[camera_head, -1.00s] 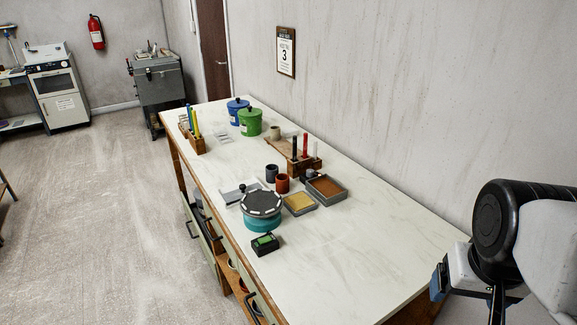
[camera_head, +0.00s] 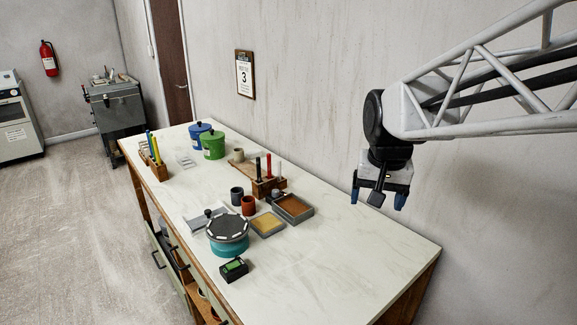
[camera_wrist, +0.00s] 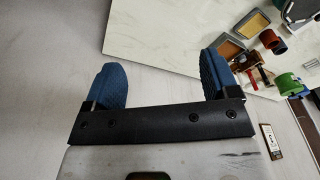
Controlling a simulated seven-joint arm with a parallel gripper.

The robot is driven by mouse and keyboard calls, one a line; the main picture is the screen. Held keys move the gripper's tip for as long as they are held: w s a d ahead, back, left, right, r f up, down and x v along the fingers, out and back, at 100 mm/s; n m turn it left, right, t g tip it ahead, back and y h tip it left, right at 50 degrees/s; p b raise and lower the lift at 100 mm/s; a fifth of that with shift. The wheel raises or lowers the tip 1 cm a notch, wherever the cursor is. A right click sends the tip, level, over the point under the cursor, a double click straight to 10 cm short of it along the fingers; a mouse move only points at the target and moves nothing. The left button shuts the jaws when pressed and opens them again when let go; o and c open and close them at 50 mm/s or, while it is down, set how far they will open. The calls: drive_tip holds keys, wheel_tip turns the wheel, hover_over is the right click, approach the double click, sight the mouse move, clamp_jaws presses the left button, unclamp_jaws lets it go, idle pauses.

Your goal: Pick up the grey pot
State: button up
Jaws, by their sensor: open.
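The grey pot (camera_head: 237,195) is a small dark grey cup standing upright on the white worktable (camera_head: 330,250), to the left of a similar red-brown pot (camera_head: 249,206). My gripper (camera_head: 378,198) is open and empty, well to the right of the pots and raised above the table's far right side, near the wall. In the wrist view its two blue fingers (camera_wrist: 165,75) are spread apart with nothing between them. The red-brown pot (camera_wrist: 278,45) shows small at the upper right there; I cannot clearly tell the grey pot in that view.
Green (camera_head: 213,146) and blue (camera_head: 197,134) canisters stand farther back. The table's right end is clear.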

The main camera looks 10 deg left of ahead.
drive_tip(key=w+a, duration=0.4)
drive_tip(key=w, duration=0.3)
drive_tip(key=w+a, duration=0.4)
drive_tip(key=w, duration=0.3)
drive_tip(key=m+g, duration=0.2)
drive_tip(key=m, duration=0.1)
hover_over(238, 196)
drive_tip(key=w, duration=0.3)
wheel_tip(238, 196, down, 23)
drive_tip(key=shift+s+a, duration=0.1)
drive_tip(key=shift+a, duration=0.3)
drive_tip(key=shift+f, duration=1.2)
drive_tip(key=shift+s+f, duration=0.1)
drive_tip(key=shift+f, duration=2.55)
